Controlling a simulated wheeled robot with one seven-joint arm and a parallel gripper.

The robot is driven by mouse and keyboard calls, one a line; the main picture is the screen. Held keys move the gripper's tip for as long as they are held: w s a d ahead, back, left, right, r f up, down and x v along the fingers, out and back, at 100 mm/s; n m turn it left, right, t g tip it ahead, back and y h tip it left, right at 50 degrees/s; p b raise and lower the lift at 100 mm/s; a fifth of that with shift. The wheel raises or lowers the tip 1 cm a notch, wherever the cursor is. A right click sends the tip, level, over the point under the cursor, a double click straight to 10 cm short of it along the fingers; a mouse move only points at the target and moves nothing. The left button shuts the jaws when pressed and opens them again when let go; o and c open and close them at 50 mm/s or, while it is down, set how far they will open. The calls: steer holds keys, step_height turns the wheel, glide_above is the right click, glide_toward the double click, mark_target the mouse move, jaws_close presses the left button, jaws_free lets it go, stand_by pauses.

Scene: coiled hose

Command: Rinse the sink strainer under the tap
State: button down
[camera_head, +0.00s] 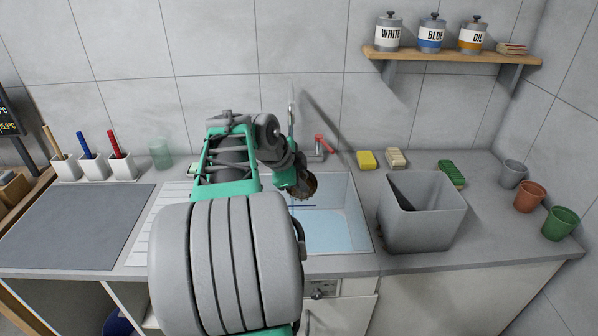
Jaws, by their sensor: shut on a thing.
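The sink (342,190) is a pale basin in the counter with a bluish bottom. My gripper (303,187) is over its back left part, shut on a small round brownish thing that looks like the sink strainer (311,185). My arm hides much of the grip and the sink's left side. The tap (291,112) rises behind my gripper, its lower part partly hidden. Its red lever (323,143) is to the right of the spout. I cannot tell whether water runs or whether the strainer is directly under the spout.
A grey bin (420,228) stands right of the sink. Yellow (366,160), cream (396,158) and green (451,173) sponges lie behind it. Several cups stand far right, including a green cup (560,223). A dark mat (75,228) covers the left counter.

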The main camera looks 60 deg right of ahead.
steer(key=w+d+f+p, duration=0.2)
steer(key=w+d+p, duration=0.3)
steer(key=d, duration=0.7)
steer(key=shift+w+d+f, duration=0.15)
steer(key=shift+w+f, duration=0.2)
steer(key=shift+w, duration=0.4)
steer(key=shift+f, duration=0.1)
